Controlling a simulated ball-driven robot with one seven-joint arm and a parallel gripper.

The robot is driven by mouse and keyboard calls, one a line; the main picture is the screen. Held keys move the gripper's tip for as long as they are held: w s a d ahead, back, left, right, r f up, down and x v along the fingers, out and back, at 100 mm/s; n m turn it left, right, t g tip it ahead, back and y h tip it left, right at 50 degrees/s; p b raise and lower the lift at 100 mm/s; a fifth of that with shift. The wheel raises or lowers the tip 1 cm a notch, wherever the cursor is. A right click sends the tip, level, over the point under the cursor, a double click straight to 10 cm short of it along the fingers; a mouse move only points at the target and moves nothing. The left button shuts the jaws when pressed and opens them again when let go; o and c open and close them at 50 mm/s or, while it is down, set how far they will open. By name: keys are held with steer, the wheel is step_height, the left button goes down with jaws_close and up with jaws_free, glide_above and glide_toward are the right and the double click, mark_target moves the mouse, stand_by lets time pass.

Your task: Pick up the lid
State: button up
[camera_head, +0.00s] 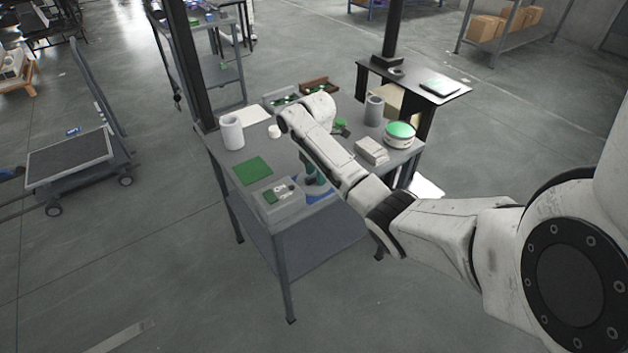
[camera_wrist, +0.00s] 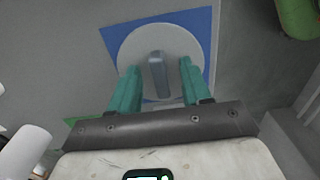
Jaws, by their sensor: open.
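The lid (camera_wrist: 133,48) is a flat grey disc with a raised bar handle (camera_wrist: 159,76). It lies on a blue square mat (camera_wrist: 203,20) in the wrist view. My gripper (camera_wrist: 159,67) is open, its teal fingers on either side of the handle, with a gap to each. I cannot tell how high the fingertips are above the lid. In the head view my gripper (camera_head: 312,181) is over the blue mat (camera_head: 322,197) at the table's front edge, and the lid is mostly hidden there by my arm and gripper.
On the grey table, a grey box (camera_head: 278,204) stands left of the mat, with a green sheet (camera_head: 253,171) behind it. A white cylinder (camera_head: 231,133) is at the left. At the right are a stacked block (camera_head: 372,151), a green-topped round container (camera_head: 400,131) and a grey cylinder (camera_head: 374,111).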

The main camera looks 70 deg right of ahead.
steer(key=shift+f, duration=0.15)
jaws_close()
stand_by(0.4)
